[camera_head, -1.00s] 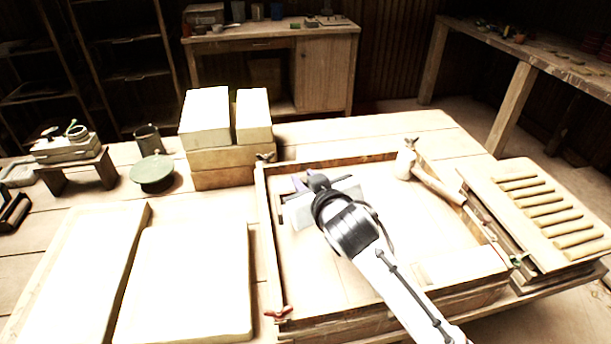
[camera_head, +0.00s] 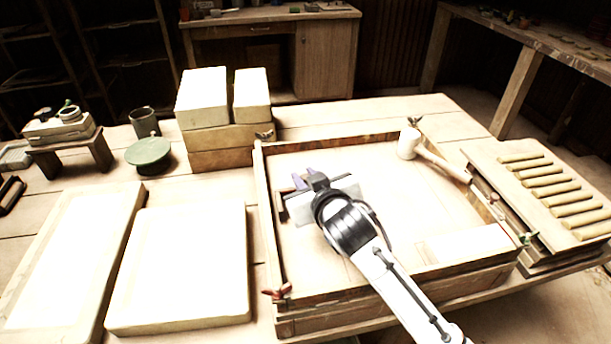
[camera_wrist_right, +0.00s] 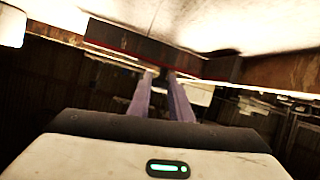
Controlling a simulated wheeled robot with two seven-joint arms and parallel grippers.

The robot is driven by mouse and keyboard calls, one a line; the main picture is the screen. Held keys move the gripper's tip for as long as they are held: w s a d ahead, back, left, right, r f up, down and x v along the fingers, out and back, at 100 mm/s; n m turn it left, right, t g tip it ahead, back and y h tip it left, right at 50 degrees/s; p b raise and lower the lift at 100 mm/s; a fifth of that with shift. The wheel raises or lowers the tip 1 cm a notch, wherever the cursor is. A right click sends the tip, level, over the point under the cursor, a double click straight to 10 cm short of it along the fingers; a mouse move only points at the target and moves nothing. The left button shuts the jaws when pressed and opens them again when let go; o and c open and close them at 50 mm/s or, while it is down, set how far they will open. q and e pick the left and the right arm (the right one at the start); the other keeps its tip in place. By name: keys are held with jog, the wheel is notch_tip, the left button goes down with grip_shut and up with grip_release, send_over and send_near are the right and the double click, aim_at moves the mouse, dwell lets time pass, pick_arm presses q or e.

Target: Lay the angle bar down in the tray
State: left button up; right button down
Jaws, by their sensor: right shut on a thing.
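The angle bar (camera_head: 345,190) shows in the head view as a grey piece on both sides of my right gripper (camera_head: 301,183), partly hidden by it. In the wrist view the angle bar (camera_wrist_right: 135,40) is a long dark bar with a red lower edge, crossing at the fingertips. My right gripper (camera_wrist_right: 161,80) is shut on it with purple fingers. In the head view they are over the left part of the wooden-framed tray (camera_head: 268,215). I cannot tell whether the bar touches the tray floor. My left gripper is not in view.
A white mallet (camera_head: 409,143) lies at the tray's right rim. Wing nuts (camera_head: 279,292) stand at the tray's corners. A board with several rolls (camera_head: 548,195) stands at right. Pale slabs (camera_head: 182,268) lie at left, and stacked blocks (camera_head: 203,98) stand behind.

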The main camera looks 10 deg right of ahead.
jog(key=shift+f, duration=0.15)
dwell(0.6)
jog(key=c, duration=1.5)
grip_release()
jog(key=shift+c, duration=0.2)
jog(key=shift+f, duration=0.2)
jog(key=v, duration=1)
jog(key=shift+s+r, duration=0.15)
jog(key=shift+r, duration=0.1)
